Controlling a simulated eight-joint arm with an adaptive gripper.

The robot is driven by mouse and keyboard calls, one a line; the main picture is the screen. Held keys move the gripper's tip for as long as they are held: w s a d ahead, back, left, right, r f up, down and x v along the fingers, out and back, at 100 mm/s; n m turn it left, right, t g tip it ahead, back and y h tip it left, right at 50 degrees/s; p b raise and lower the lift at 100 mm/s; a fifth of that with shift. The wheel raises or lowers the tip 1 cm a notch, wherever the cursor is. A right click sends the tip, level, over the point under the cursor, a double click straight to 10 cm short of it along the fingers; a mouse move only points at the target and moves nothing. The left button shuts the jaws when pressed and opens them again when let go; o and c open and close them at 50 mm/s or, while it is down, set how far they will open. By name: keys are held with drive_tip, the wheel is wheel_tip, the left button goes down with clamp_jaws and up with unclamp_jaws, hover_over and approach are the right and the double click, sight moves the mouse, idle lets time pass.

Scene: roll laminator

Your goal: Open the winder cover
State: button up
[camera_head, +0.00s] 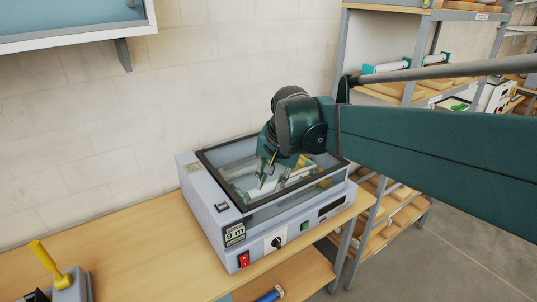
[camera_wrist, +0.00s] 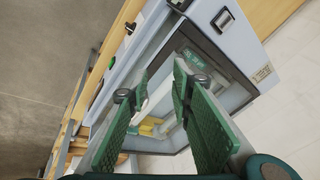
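The laminator (camera_head: 212,225) is a light grey box on the wooden bench. Its clear winder cover with a dark frame (camera_head: 217,181) lies flat over the top and looks closed. White rollers or film show through it. My gripper (camera_head: 272,182) points down over the middle of the cover; I cannot tell whether its fingertips touch the pane. In the wrist view my gripper (camera_wrist: 160,72) has its two green fingers apart with nothing between them. The cover's dark frame (camera_wrist: 212,47) runs past the right finger. My arm hides the cover's back right part.
The front panel has a red switch (camera_head: 243,260), a knob (camera_head: 277,243) and a green button (camera_head: 305,225). A yellow-handled device (camera_head: 62,277) stands at the bench's left. A wall shelf (camera_head: 75,35) hangs upper left. A storage rack (camera_head: 400,85) stands at right.

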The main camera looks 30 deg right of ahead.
sight(300, 172)
drive_tip(key=w+d+r+m+g+p, duration=0.1)
drive_tip(key=d+m, duration=0.2)
drive_tip(key=d, duration=0.5)
drive_tip(key=w+d+r+m+p, duration=0.2)
drive_tip(key=d+m, duration=0.2)
drive_tip(key=d, duration=0.4)
drive_tip(key=shift+w+g+y+p, duration=0.3)
drive_tip(key=shift+g, duration=0.1)
drive_tip(key=shift+w+f, duration=0.25)
drive_tip(key=shift+f, duration=1.05)
drive_tip(key=shift+w+f, duration=0.3)
drive_tip(key=shift+f, duration=0.95)
drive_tip(key=shift+w+f, duration=0.25)
drive_tip(key=shift+f, duration=1.05)
clamp_jaws()
